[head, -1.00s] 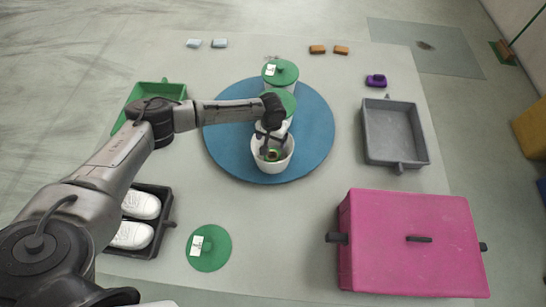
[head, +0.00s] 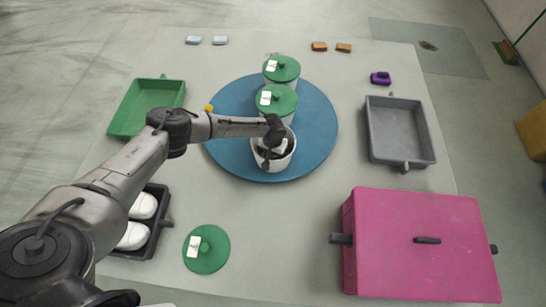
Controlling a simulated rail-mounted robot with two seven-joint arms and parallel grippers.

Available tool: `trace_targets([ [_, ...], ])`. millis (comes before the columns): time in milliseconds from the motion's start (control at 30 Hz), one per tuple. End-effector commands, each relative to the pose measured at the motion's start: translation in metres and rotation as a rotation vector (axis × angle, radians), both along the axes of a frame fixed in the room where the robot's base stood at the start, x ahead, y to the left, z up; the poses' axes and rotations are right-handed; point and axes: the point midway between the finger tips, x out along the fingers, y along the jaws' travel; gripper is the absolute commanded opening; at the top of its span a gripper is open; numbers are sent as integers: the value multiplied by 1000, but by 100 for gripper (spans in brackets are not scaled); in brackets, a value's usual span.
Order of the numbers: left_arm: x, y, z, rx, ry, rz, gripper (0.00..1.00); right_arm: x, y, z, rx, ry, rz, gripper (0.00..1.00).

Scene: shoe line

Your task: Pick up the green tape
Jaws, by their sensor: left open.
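A white pot without a lid (head: 286,161) stands on the front part of the blue round turntable (head: 312,150). My left gripper (head: 266,160) points down into the mouth of this pot, with its fingers open. The green tape cannot be made out now; the gripper and wrist cover much of the pot's inside. My right gripper is not in view.
Two pots with green lids (head: 276,99) (head: 281,68) stand behind the open pot. A loose green lid (head: 206,249) lies in front. A green tray (head: 147,107), a grey tray (head: 399,133), a pink box (head: 420,245) and a dark tray with white shoes (head: 160,222) stand around.

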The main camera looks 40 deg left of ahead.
Motion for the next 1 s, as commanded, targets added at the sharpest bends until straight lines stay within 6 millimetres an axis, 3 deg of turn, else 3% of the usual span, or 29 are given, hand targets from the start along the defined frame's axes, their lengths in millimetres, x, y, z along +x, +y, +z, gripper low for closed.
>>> trace_targets([
  [100, 1, 0, -9, -1, -1, 2, 84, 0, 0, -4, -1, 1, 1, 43],
  [400, 0, 0, -10, -1, -1, 1, 83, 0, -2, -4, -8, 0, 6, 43],
  [800, 0, 0, -10, -1, -1, 1, 46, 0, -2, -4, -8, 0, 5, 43],
  [1000, 1, 0, -9, -1, -1, 1, 46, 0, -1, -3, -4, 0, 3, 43],
])
